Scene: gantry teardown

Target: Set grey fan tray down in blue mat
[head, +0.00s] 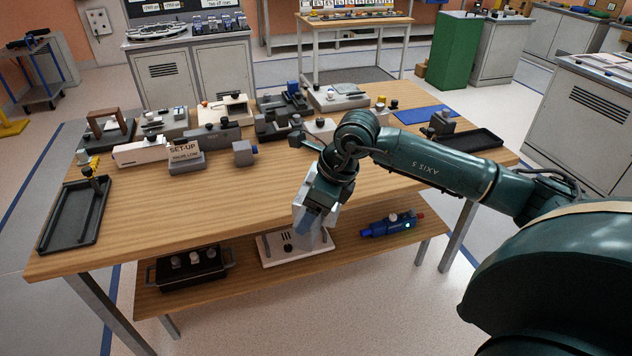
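The blue mat (425,114) lies flat at the back right of the wooden table, and its visible surface is bare. My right arm comes in from the right, with its gripper (314,222) pointing down just past the table's front edge, above the lower shelf. A pale grey block-like shape with a bluish patch shows at its end; I cannot tell whether it is fingers or a held part. A light grey slotted unit (284,250) lies below it on the shelf, partly covered. I cannot tell which grey part is the fan tray. My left gripper is not in view.
Several grey units and a set-up sign (186,155) crowd the table's back half. Black trays stand at the left (75,214) and right (478,139). The lower shelf holds a black crate (190,268) and a blue cylinder unit (388,227). The table's front middle is clear.

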